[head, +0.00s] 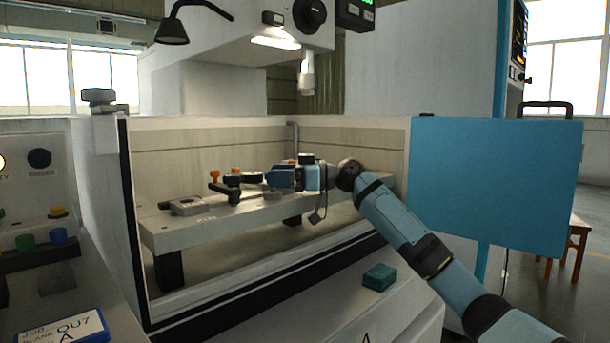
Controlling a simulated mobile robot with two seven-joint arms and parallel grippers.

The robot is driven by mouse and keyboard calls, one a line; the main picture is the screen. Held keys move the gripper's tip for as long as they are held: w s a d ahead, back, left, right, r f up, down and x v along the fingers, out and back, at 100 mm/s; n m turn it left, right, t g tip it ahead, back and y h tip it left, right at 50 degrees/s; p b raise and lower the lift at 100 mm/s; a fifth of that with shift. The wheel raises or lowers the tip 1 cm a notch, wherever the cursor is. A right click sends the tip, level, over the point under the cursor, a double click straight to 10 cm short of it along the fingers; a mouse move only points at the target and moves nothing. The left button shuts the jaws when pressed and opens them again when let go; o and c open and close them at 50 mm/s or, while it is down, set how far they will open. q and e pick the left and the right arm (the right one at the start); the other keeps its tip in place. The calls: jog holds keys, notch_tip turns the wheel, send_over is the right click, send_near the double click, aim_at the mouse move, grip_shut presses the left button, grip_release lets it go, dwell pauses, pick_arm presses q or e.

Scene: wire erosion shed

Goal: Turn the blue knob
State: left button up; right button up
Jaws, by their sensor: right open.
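A small blue knob (58,236) shows at the far left, on the dark ledge of the side panel, beside a green one (25,242). My right arm comes in from the lower right and reaches over the tank wall. My right gripper (245,181) is open above the worktable (165,232) inside the tank, among dark clamps with orange knobs (215,174). It is far to the right of the blue knob and apart from it. The fingertips are small and partly lost against the dark clamps. My left gripper is not in view.
A yellow knob (57,212) and a round black knob (39,158) are on the left panel. A label plate (62,329) lies at lower left. A teal block (379,276) rests on the front ledge. The machine head (307,75) hangs above the tank; a blue panel (495,185) stands right.

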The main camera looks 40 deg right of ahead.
pick_arm(q)
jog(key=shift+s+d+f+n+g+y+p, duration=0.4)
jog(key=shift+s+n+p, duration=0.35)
jog(key=shift+p, duration=0.25)
pick_arm(e)
jog(key=v, duration=1.2)
jog(key=shift+s, duration=0.2)
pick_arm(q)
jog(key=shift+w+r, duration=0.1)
pick_arm(e)
jog(key=shift+d, duration=0.1)
